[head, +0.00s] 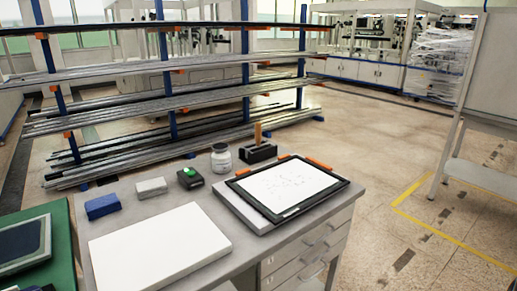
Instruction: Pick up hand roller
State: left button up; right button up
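The hand roller appears to be the tool with the upright wooden handle (257,133) at the back of the grey workbench. Its lower part sits in a black block-like holder (258,153), so the roller itself is hidden or too small to tell. Neither of my grippers shows in the head view, and nothing is touching the handle.
The workbench (254,262) also carries a black-framed panel (288,187), a white slab (158,248), a jar (221,159), a black device with a green top (190,178), and blue (102,206) and grey (151,188) blocks. A rack of long bars (170,102) stands behind.

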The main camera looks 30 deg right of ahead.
aim_at(257, 127)
jog(key=z, duration=0.3)
jog(key=i+l+z, duration=0.1)
jog(key=l+z, duration=0.4)
jog(key=i+l+z, duration=0.25)
jog(key=l+z, duration=0.2)
jog(key=l, duration=0.15)
jog(key=i+l+z, duration=0.3)
jog(key=l+z, duration=0.15)
jog(key=i+l+z, duration=0.7)
jog(key=i, duration=0.3)
jog(key=i+l+z, duration=0.25)
jog(key=i, duration=0.3)
jog(key=i+j+u, duration=0.1)
jog(key=i+u, duration=0.35)
jog(key=i+l+u, duration=0.1)
jog(key=i+u, duration=0.65)
jog(key=u, duration=0.2)
jog(key=i+u, duration=0.2)
jog(key=u, duration=0.2)
jog(key=i+l+u, duration=0.2)
jog(key=u, duration=0.25)
